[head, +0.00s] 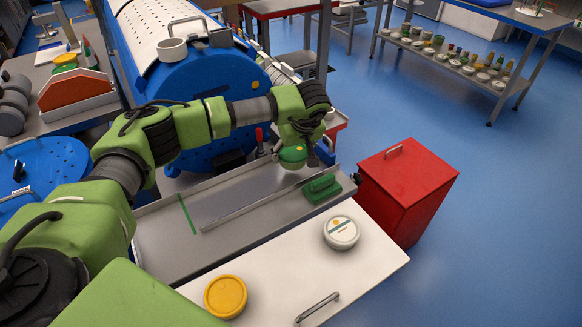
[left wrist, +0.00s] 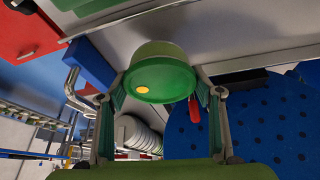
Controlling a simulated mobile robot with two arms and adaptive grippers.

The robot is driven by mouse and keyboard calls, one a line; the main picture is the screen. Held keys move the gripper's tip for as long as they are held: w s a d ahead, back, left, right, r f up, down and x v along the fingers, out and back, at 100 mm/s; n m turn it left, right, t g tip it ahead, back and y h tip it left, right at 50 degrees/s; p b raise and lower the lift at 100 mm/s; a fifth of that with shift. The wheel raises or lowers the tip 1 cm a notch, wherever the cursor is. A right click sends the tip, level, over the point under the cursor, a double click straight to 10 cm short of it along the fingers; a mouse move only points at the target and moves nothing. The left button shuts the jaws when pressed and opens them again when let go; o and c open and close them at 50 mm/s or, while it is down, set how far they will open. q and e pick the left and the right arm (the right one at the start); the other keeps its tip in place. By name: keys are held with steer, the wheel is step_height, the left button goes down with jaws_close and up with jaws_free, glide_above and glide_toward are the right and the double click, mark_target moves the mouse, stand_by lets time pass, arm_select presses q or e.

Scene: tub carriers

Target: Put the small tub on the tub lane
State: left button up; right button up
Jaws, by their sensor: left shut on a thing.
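The small green tub (head: 293,156) with a yellow dot is held over the far right part of the grey tub lane (head: 160,232). My left gripper (head: 294,148) points down and is shut on it. In the left wrist view the tub (left wrist: 160,62) sits between the two fingers (left wrist: 162,90), which touch its sides. The lane has a green cross line (head: 188,214), a thin metal rail (head: 250,208) and a green block (head: 322,188) near its right end. Whether the tub touches the lane is hard to tell. My right gripper is not in view.
A white-topped cabinet (head: 285,270) in front carries a white tub (head: 341,232) and a yellow-lidded tub (head: 226,296). A red bin (head: 408,180) stands right of the lane. A large blue drum (head: 212,85) stands behind it. Open floor lies at the right.

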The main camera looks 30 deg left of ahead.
arm_select(q)
steer(key=shift+w+a+f, duration=0.1)
steer(key=shift+f, duration=0.05)
steer(key=shift+w+a+f+b, duration=0.1)
steer(key=shift+a+f+b, duration=0.1)
steer(key=shift+f+b, duration=0.2)
step_height(320, 180, down, 3)
steer(key=shift+w+a+f+b, duration=0.1)
steer(key=shift+b, duration=0.95)
steer(key=o, duration=1.2)
steer(key=shift+o, duration=0.2)
